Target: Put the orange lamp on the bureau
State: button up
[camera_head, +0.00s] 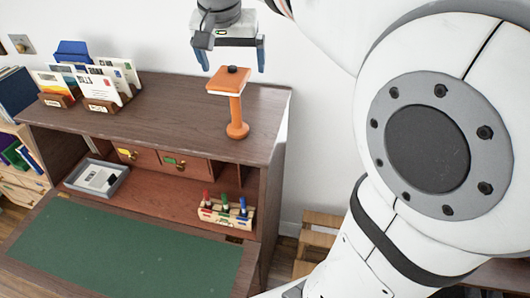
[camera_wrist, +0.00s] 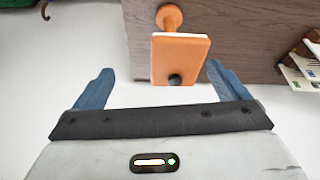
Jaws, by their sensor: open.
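The orange lamp (camera_head: 236,107) stands upright on the top of the brown bureau (camera_head: 170,110), near its right end. It has a round foot, a thin stem and a flat rectangular head with a dark knob on top. My gripper (camera_head: 232,56) is open and empty, above the lamp in the head view. In the wrist view the lamp (camera_wrist: 180,58) shows from above, between and beyond the blue fingers of my gripper (camera_wrist: 150,88). No finger visibly touches it.
Letter holders with cards (camera_head: 100,85) and a blue box (camera_head: 72,52) stand at the left of the bureau top. Below are a grey tray (camera_head: 97,180), a rack of coloured pegs (camera_head: 226,212) and a green writing surface (camera_head: 125,250). The middle of the top is clear.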

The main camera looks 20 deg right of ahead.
jog(key=s+d+f+n+y, duration=0.1)
jog(key=s+f+n, duration=0.4)
jog(key=s+f, duration=1.1)
jog(key=shift+s+d+f+y, duration=0.15)
jog(key=shift+s+f+y, duration=0.3)
jog(key=shift+s, duration=0.7)
jog(key=shift+f+b, duration=0.3)
jog(key=shift+c, duration=0.5)
